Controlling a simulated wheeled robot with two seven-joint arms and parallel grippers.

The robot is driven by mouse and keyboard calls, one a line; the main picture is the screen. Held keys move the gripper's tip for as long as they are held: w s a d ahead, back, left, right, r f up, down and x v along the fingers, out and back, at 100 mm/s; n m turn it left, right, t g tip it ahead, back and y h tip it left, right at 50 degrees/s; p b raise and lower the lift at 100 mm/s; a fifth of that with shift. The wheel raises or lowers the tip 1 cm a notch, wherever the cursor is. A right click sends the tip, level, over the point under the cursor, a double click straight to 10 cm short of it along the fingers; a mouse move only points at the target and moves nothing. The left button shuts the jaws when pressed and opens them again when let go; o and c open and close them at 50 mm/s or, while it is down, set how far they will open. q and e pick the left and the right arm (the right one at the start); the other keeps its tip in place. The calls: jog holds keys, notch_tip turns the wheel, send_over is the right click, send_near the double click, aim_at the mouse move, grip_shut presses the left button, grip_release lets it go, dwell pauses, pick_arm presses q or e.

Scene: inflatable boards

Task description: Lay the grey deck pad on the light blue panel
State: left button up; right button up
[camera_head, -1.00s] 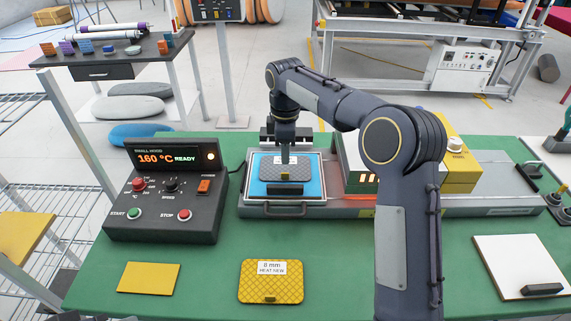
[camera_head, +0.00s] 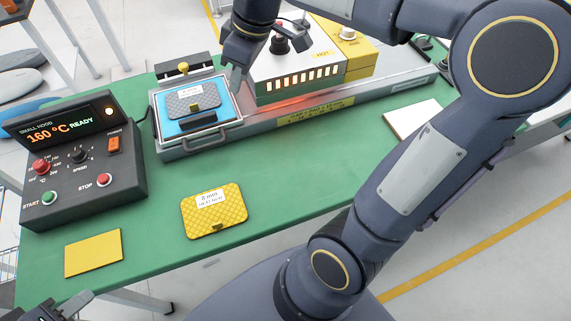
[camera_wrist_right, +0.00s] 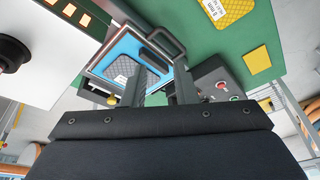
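The grey deck pad (camera_head: 184,102), with a white label and a small yellow mark, lies flat on the light blue panel (camera_head: 171,127) in the metal tray. A blue margin shows around the pad. Both also show in the right wrist view, the pad (camera_wrist_right: 126,68) and the panel (camera_wrist_right: 156,81). My right gripper (camera_head: 236,80) is by the tray's right side, apart from the pad. Its two fingers stand apart with nothing held between them in the wrist view. My left gripper (camera_head: 68,306) is partly in view at the bottom left; its opening is unclear.
A black bar (camera_head: 200,121) sits at the panel's front edge. The heater hood (camera_head: 298,65) stands right of the tray. A control box (camera_head: 75,160) reads 160 °C READY. A yellow pad (camera_head: 214,214) and plain yellow plate (camera_head: 93,253) lie on the green table.

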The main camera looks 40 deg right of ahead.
jog(key=s+a+f+m+t, duration=0.1)
jog(key=s+f+m, duration=0.3)
jog(key=s, duration=0.5)
jog(key=s+a+f+m+t+y, duration=0.1)
jog(key=s+f+m, duration=0.3)
jog(key=s, duration=0.5)
jog(key=shift+a+f+m+t+y, duration=0.3)
jog(key=shift+a+f+m+t, duration=0.1)
jog(key=shift+t, duration=0.1)
